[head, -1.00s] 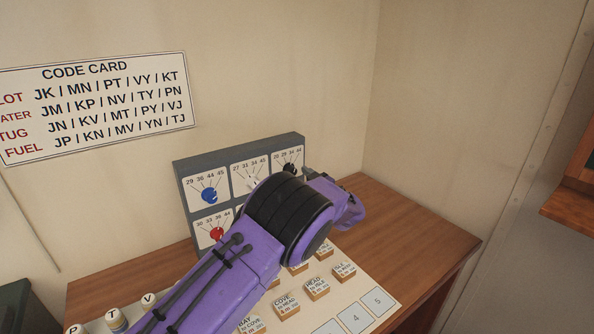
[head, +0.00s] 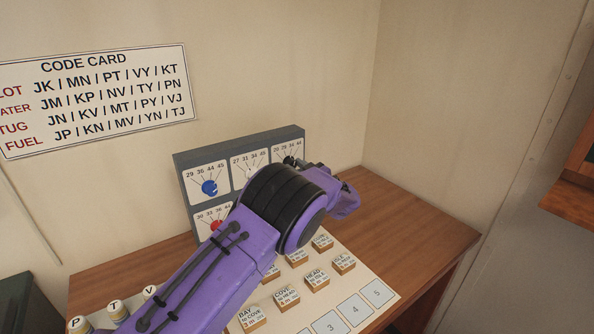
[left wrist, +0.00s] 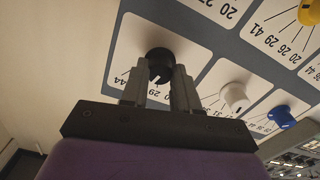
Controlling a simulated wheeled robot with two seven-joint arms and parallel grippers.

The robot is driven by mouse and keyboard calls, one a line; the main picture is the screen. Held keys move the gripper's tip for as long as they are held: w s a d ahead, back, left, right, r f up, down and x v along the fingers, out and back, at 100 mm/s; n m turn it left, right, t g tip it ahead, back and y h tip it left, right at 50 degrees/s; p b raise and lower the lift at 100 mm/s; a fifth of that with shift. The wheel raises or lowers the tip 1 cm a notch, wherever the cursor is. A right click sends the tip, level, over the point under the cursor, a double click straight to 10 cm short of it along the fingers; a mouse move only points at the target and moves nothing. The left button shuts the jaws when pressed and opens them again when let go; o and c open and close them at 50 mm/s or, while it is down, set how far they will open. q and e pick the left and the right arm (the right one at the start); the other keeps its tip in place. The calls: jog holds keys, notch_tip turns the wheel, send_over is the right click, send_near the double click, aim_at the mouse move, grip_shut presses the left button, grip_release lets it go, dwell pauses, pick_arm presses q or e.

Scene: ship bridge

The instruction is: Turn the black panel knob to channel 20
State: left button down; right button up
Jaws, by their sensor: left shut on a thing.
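The black knob (left wrist: 160,62) sits on its white numbered plate on the grey panel. My left gripper (left wrist: 158,77) has one finger on each side of this knob and is shut on it. The knob's pointer is partly hidden by the fingers, so I cannot tell which number it points at. In the head view, the grey panel (head: 180,178) stands at the back of the desk, and my left wrist covers its lower right part. The black knob's plate (head: 288,149) shows at the top right, its knob mostly hidden by my gripper. My right gripper is not in view.
A blue knob (head: 209,187) and a red knob (head: 217,225) are on the panel's left side. The white knob (left wrist: 234,95) is beside the black one. Several labelled blocks (head: 316,279) stand in front. A code card (head: 100,95) hangs on the wall. The desk's right side is clear.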

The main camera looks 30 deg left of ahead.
pick_arm(q)
jog(key=shift+n+b, duration=7.6)
jog(key=c, duration=0.8)
grip_release()
jog(key=shift+w, duration=0.1)
jog(key=shift+c, duration=0.2)
jog(key=shift+d, duration=0.15)
jog(key=b+v, duration=0.2)
jog(key=v, duration=0.8)
jog(key=shift+d, duration=0.15)
